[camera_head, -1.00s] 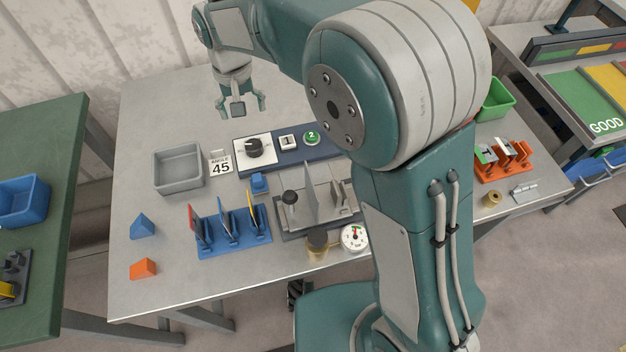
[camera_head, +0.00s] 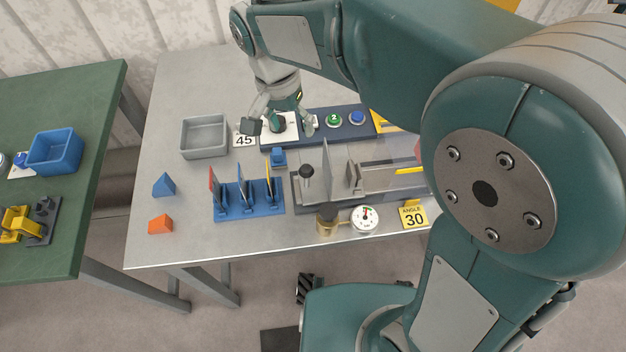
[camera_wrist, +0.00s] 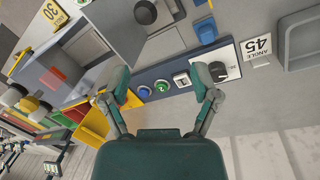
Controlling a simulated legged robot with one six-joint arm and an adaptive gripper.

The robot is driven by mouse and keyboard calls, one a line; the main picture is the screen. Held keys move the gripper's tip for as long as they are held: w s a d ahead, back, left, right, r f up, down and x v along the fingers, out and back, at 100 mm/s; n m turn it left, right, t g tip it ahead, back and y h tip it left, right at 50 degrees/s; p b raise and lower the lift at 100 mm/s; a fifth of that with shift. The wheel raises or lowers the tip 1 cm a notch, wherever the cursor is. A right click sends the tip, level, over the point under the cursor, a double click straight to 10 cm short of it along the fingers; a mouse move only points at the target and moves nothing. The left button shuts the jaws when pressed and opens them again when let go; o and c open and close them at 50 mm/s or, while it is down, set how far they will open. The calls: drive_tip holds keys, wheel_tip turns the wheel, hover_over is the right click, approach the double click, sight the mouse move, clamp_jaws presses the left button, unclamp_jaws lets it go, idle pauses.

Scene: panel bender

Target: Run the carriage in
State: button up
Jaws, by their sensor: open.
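The grey panel bender (camera_head: 318,192) stands on the steel table, with upright plates and grey rails running right. A black ball knob (camera_head: 306,172) rises at its left end; it also shows at the top of the wrist view (camera_wrist: 146,12). I cannot tell for sure which part is the carriage. My gripper (camera_head: 280,126) is open and empty behind the bender, over the control panel (camera_head: 350,112). In the wrist view my gripper (camera_wrist: 160,92) has its fingers spread to either side of the green button (camera_wrist: 162,87), apart from the bender. The black dial (camera_wrist: 217,71) is just right of the fingers.
A blue rack (camera_head: 250,212) with upright coloured tools stands left of the bender. A gauge (camera_head: 365,219) and brass cylinder (camera_head: 327,222) stand in front. A grey tray (camera_head: 204,135) and blue block (camera_head: 279,157) are nearby. My arm hides the right side.

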sight(303, 166)
drive_tip(key=shift+s+d+r+m, duration=0.1)
drive_tip(key=shift+s+d+m, duration=0.15)
drive_tip(key=shift+s+d, duration=0.25)
drive_tip(key=shift+s+d+r+m, duration=0.1)
drive_tip(key=shift+s+d+m, duration=0.2)
drive_tip(key=shift+s, duration=0.4)
drive_tip(key=shift+h, duration=0.3)
drive_tip(key=f, duration=0.5)
drive_tip(key=shift+a+f, duration=0.1)
drive_tip(key=shift+a, duration=0.2)
drive_tip(key=f, duration=0.1)
drive_tip(key=d+f, duration=0.1)
drive_tip(key=f, duration=0.1)
drive_tip(key=d+f, duration=0.1)
drive_tip(key=shift+s+f, duration=0.2)
drive_tip(key=shift+f, duration=0.55)
drive_tip(key=shift+a, duration=0.25)
